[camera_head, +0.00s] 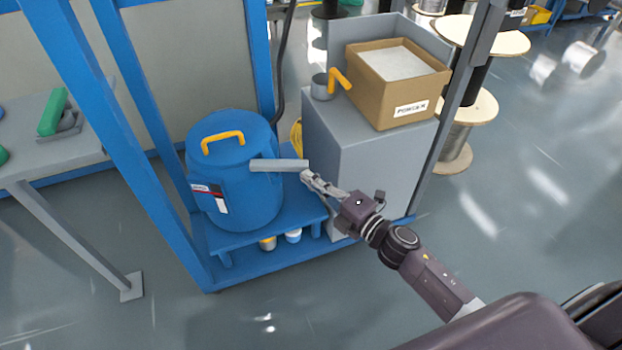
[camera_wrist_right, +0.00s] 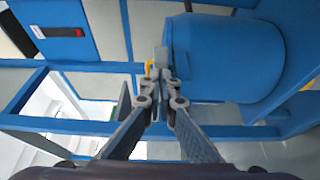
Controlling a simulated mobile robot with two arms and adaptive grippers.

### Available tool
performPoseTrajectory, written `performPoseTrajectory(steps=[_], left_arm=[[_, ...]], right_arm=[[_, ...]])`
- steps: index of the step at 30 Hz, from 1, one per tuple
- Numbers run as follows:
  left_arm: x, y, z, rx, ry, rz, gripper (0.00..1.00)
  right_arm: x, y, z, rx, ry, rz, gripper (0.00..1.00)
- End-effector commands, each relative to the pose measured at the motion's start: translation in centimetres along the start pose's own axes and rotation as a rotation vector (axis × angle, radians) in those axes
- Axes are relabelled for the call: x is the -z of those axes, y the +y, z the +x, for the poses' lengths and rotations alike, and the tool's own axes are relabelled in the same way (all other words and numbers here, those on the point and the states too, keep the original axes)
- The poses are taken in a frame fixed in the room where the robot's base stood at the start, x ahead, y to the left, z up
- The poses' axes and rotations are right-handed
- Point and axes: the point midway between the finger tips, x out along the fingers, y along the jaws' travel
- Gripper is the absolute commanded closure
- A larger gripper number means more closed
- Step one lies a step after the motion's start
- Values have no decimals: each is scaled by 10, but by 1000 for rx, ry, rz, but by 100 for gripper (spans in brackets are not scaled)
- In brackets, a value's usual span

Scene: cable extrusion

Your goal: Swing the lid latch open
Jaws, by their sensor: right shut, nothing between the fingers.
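The blue drum (camera_head: 255,200) has a blue lid (camera_head: 212,133) with a yellow handle (camera_head: 222,139). A flat grey latch bar (camera_head: 279,165) lies at the drum's right side near the lid and sticks out past its edge. My right gripper (camera_head: 306,177) is shut and empty, with its fingertips close to the bar's outer end. In the right wrist view, the closed fingertips (camera_wrist_right: 167,76) are beside the drum (camera_wrist_right: 225,55), just below a small grey end (camera_wrist_right: 161,56) that looks like the bar. I cannot tell whether they touch. My left gripper is out of view.
The drum stands on a blue shelf (camera_head: 232,238) inside a blue frame (camera_head: 124,85). Cable spools stand behind. Open floor lies in front.

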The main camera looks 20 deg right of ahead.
Motion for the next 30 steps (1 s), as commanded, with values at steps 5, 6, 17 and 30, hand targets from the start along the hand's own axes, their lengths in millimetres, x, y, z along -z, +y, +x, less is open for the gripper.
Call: performPoseTrajectory(steps=[5,6,17,30], left_arm=[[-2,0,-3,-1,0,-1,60],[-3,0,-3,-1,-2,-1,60],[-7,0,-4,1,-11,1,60],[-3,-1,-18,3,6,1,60]], right_arm=[[-2,0,2,0,1,1,100],[-2,0,2,0,1,1,100],[-9,-1,6,-1,66,-8,100],[-38,0,25,-1,139,0,100]])
